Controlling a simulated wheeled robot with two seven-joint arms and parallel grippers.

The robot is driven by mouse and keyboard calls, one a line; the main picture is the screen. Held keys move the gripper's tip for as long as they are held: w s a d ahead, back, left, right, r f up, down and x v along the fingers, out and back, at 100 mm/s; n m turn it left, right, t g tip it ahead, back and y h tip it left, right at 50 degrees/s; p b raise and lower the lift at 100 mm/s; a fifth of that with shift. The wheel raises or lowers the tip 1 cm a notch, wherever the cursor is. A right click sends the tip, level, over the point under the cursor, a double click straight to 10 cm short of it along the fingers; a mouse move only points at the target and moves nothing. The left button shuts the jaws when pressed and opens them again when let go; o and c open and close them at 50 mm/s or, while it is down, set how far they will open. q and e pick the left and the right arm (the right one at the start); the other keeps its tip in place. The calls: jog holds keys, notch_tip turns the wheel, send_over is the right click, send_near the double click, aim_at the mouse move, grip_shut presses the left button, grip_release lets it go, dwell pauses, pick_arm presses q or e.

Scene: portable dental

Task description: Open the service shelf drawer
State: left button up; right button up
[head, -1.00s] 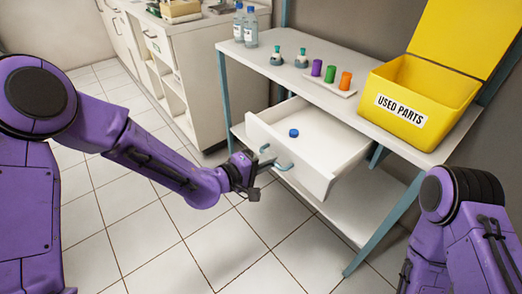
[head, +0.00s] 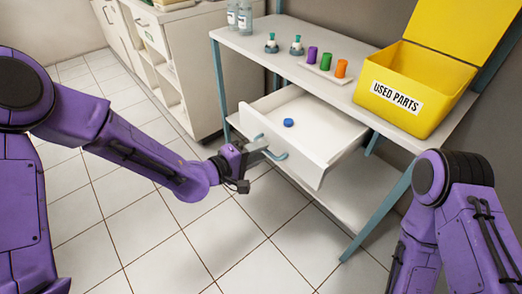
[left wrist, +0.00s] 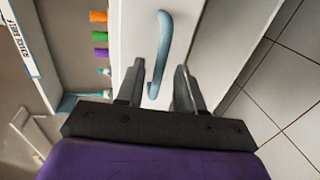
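The service shelf drawer (head: 291,146) is white and stands pulled out from under the shelf top, with its inside showing. Its blue-grey bar handle (head: 276,155) is on the front panel and also shows in the left wrist view (left wrist: 163,45). My left gripper (head: 264,146) is at the handle. In the left wrist view its fingers (left wrist: 158,82) are apart, with the lower end of the handle between them and gaps on both sides. My right arm shows at the lower right, but its gripper is out of view.
A blue cap (head: 289,122) lies in the drawer. The shelf top (head: 262,38) carries bottles, small green-topped items, a tray with purple, green and orange pieces, and a yellow used-parts box (head: 413,85). A white cabinet (head: 196,70) stands left. The tiled floor in front is clear.

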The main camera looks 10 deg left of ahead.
pick_arm(q)
jog(key=p+v, duration=0.1)
jog(key=v, duration=0.8)
jog(key=shift+s+a, duration=0.15)
jog(key=shift+s, duration=0.1)
jog(key=s+a+f+g+y+p, duration=0.1)
jog(key=s+a+f+y+p, duration=0.25)
jog(key=a+f+y, duration=0.6)
jog(key=s+a+f+m+g+y+p, duration=0.1)
jog(key=s+a+f+g+y+p, duration=0.1)
jog(key=s, duration=0.8)
jog(key=s+a+f+m+g+y+p, duration=0.1)
jog(key=s+a+f+g+p, duration=0.3)
jog(key=s, duration=0.7)
notch_tip(320, 180, down, 3)
jog(key=shift+a+r+m+g+y+p, duration=0.15)
jog(key=shift+a+m+g+y+p, duration=0.2)
jog(key=shift+a+g+y, duration=0.35)
